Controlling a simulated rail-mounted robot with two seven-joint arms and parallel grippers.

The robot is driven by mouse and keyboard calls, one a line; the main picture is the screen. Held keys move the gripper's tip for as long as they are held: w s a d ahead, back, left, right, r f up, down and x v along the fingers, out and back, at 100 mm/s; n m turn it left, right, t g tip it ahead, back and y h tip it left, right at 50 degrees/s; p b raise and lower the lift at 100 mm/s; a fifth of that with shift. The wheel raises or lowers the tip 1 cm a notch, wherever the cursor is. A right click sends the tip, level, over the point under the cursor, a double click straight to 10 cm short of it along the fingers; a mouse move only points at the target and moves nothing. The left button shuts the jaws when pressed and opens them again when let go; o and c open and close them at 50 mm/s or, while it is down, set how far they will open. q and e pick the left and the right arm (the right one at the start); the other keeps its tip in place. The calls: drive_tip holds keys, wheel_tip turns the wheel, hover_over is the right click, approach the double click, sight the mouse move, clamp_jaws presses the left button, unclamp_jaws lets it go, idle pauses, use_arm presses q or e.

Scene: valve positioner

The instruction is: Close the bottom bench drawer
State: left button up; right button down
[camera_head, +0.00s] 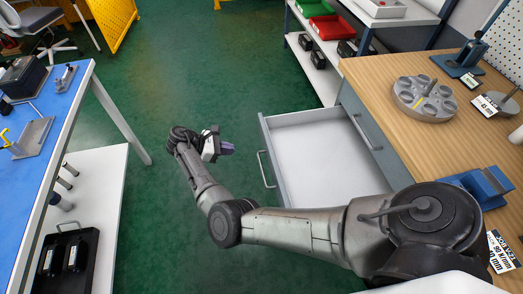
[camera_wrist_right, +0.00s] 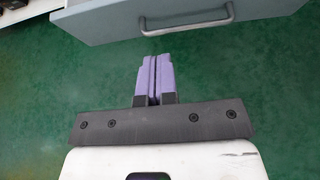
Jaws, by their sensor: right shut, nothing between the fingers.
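The open bench drawer (camera_head: 320,160) sticks out to the left from the wooden-topped bench, its white inside bare and empty. It is the lower of the drawers that show; its grey-blue front (camera_wrist_right: 120,28) with a bar handle (camera_wrist_right: 185,24) also shows across the top of the right wrist view. My right gripper (camera_head: 229,148) has purple fingers and is in front of the drawer's front, to its left, with a gap of floor between. In the wrist view its fingers (camera_wrist_right: 153,80) are pressed together, empty, pointing towards the front below the handle. My left gripper is not in view.
The bench (camera_head: 390,75) carries a round grey holder (camera_head: 425,98) and a blue vise (camera_head: 478,185). A shut upper drawer (camera_head: 362,125) has its own handle. A blue-topped table (camera_head: 60,110) stands left, a shelf rack (camera_head: 318,60) behind. Green floor lies clear between.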

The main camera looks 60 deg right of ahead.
sight(269, 152)
drive_tip(key=b+x, duration=0.1)
drive_tip(key=x, duration=0.3)
drive_tip(key=b+x, duration=0.1)
drive_tip(key=x, duration=0.3)
drive_tip(key=r+b+x, duration=0.1)
drive_tip(key=b+x, duration=0.1)
drive_tip(key=x, duration=0.1)
drive_tip(key=shift+s+d+f, duration=0.15)
drive_tip(key=shift+s+d, duration=0.3)
drive_tip(key=shift+d, duration=0.05)
drive_tip(key=shift+s+d, duration=0.35)
drive_tip(key=shift+s, duration=0.1)
